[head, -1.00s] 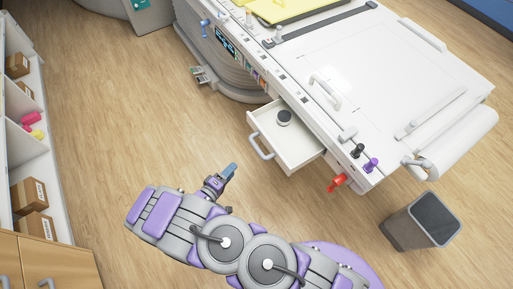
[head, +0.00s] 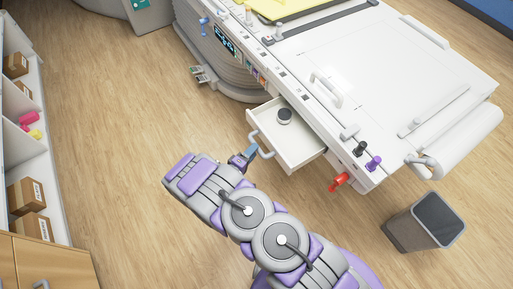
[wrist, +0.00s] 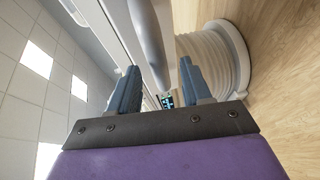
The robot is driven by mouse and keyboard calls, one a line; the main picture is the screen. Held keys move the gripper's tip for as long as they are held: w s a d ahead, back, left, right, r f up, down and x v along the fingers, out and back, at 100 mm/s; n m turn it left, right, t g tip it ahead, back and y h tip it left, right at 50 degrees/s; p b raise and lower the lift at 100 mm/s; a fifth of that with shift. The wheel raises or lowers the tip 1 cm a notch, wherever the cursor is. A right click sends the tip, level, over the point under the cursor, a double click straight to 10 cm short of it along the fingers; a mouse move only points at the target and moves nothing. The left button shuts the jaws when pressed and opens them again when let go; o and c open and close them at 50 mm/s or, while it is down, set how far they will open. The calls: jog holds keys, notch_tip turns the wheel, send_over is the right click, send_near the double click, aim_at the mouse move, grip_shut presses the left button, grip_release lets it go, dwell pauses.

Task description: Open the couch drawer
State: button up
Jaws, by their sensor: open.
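The white couch drawer (head: 299,157) stands pulled out from the side of the white couch (head: 400,85), with a dark round item (head: 284,116) inside. Its grey bar handle (head: 258,146) is on the drawer front, facing my arm. My gripper (head: 246,155) is at the handle's near end in the head view. In the wrist view the two blue-grey fingers (wrist: 160,88) are apart, and the handle bar (wrist: 149,45) runs between them. I cannot tell whether either finger touches the bar.
A grey bin (head: 424,222) stands on the floor at the right. A red lever (head: 339,181) sticks out below the couch corner beside the drawer. Shelves with boxes (head: 27,194) line the left side. The wooden floor between is clear.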

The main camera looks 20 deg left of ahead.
jog(key=shift+b+x, duration=0.3)
jog(key=shift+x, duration=1.7)
grip_shut()
jog(key=shift+s, duration=0.1)
